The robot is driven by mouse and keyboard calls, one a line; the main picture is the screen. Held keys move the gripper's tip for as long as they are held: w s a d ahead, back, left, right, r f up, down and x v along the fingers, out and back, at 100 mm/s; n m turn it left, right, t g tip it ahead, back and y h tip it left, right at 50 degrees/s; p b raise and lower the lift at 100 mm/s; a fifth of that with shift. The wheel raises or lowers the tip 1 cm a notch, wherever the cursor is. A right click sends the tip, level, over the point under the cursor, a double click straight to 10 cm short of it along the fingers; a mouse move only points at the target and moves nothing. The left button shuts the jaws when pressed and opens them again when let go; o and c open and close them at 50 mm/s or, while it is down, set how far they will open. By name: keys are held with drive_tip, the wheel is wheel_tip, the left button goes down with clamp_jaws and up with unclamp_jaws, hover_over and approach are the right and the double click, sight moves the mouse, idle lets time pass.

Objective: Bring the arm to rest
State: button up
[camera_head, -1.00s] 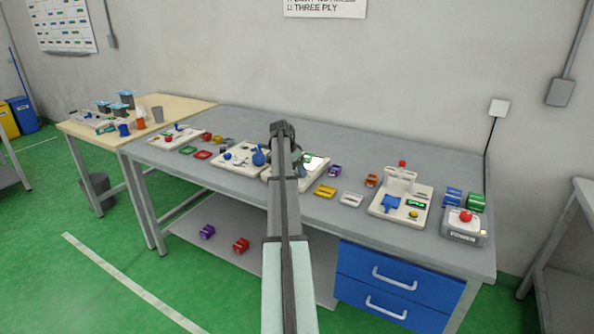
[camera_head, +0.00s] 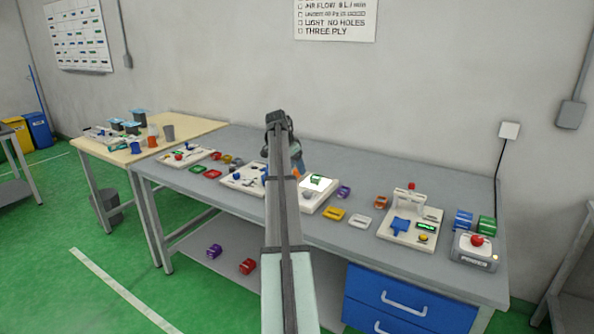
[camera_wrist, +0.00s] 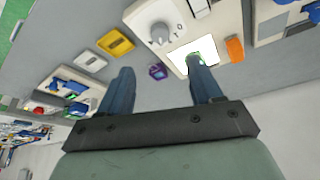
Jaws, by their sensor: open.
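My arm reaches forward over the grey workbench (camera_head: 350,163). My gripper (camera_wrist: 160,67) is open, with two blue-grey fingers well apart and nothing between them. In the head view its end is seen from behind, above the middle of the bench, and its fingertips are mostly hidden by the arm. In the wrist view a purple piece (camera_wrist: 158,72) shows in the gap between the fingers, apart from them. A lit white panel with a green piece (camera_wrist: 197,57) on it shows behind the right finger.
Fixture boards, coloured blocks and a power box with a red button (camera_head: 477,240) stand on the bench. A yellow tray (camera_head: 334,214) and a white tray (camera_head: 360,219) lie right of my arm. A wooden table (camera_head: 172,137) adjoins at left. The air above the bench looks clear.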

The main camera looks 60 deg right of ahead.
idle(0.5)
